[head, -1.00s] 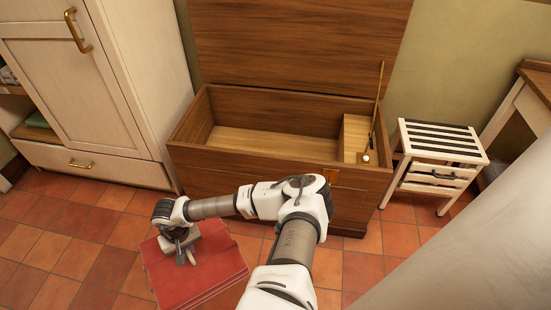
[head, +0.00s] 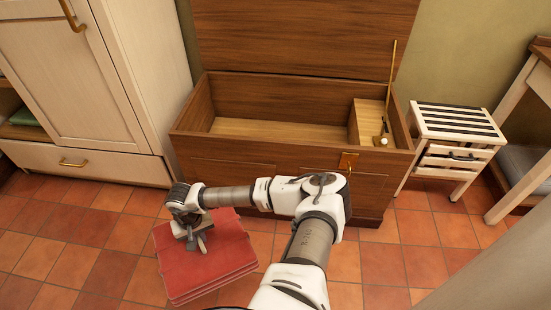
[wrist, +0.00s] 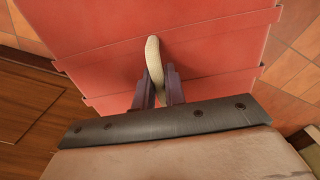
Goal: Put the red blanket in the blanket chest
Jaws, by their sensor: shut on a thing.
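The red blanket (head: 205,262) is a flat folded block, held in front of the chest's left side above the tiled floor. In the wrist view the fingers (wrist: 159,90) close on a pale strip-like part (wrist: 154,65) against the red blanket (wrist: 200,40). The blanket chest (head: 240,160) is wooden, with its lid (head: 300,35) raised. Its main compartment (head: 275,132) looks empty. My arm crosses in front of the chest and hides part of its front.
A small compartment box (head: 368,120) and a brass lid stay (head: 391,85) are at the chest's right end. A cream wardrobe (head: 85,85) stands left. A slatted stool with a drawer (head: 456,130) stands right, beside a wooden table (head: 530,110). Floor tiles (head: 60,270) at front left are clear.

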